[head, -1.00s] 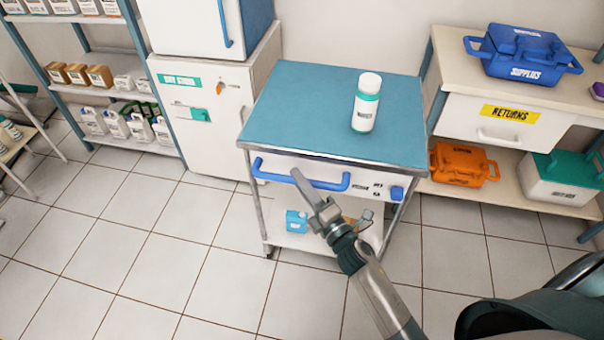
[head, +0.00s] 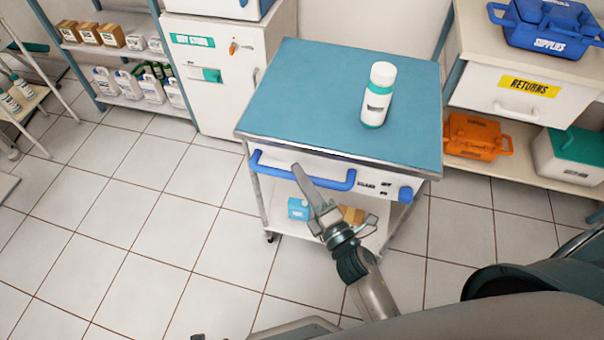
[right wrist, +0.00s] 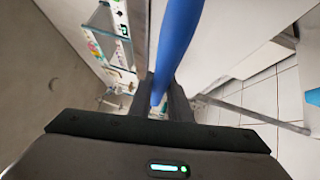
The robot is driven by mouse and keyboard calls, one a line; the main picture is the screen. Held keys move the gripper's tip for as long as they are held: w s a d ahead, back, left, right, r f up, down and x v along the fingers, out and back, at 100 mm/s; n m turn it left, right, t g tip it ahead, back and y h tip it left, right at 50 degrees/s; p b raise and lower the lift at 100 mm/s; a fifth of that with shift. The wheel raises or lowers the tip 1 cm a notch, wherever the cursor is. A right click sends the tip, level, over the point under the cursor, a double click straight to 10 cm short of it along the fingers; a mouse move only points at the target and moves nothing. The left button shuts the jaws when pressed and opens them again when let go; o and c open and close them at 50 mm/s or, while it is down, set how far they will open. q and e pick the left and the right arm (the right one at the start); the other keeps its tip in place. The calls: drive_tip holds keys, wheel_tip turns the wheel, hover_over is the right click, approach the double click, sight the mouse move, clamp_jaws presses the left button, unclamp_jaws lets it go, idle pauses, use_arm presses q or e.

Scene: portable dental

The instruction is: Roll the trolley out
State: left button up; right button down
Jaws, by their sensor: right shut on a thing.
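The trolley has a blue top (head: 310,95), a white front with a blue bar handle (head: 318,177), and a lower shelf. It stands on the tiled floor. My right gripper (head: 304,178) is at the handle, shut on it. In the right wrist view the blue handle (right wrist: 178,45) runs between the fingers (right wrist: 160,100). A white bottle with a green band (head: 377,97) stands upright on the trolley's top. A blue box (head: 298,208) sits on the lower shelf, with a brown item partly behind my arm. My left gripper is not seen.
A white cabinet (head: 215,100) stands behind left of the trolley. A shelf unit with a returns drawer (head: 515,95) and an orange case (head: 477,137) stands at the right. A shelf with bottles stands at far left. The floor (head: 130,240) in front and left is clear.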

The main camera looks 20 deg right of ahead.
drive_tip(key=shift+s+a+f, duration=0.15)
drive_tip(key=shift+s+f, duration=0.05)
drive_tip(key=c, duration=1.8)
unclamp_jaws()
drive_tip(key=shift+o, duration=0.8)
drive_tip(key=shift+s+r, duration=0.15)
use_arm(q)
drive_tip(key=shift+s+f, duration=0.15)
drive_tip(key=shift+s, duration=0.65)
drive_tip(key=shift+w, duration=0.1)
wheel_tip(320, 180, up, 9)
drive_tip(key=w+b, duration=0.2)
drive_tip(key=b, duration=0.1)
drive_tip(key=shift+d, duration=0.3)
use_arm(e)
drive_tip(key=v, duration=1.7)
drive_tip(key=shift+s, duration=0.2)
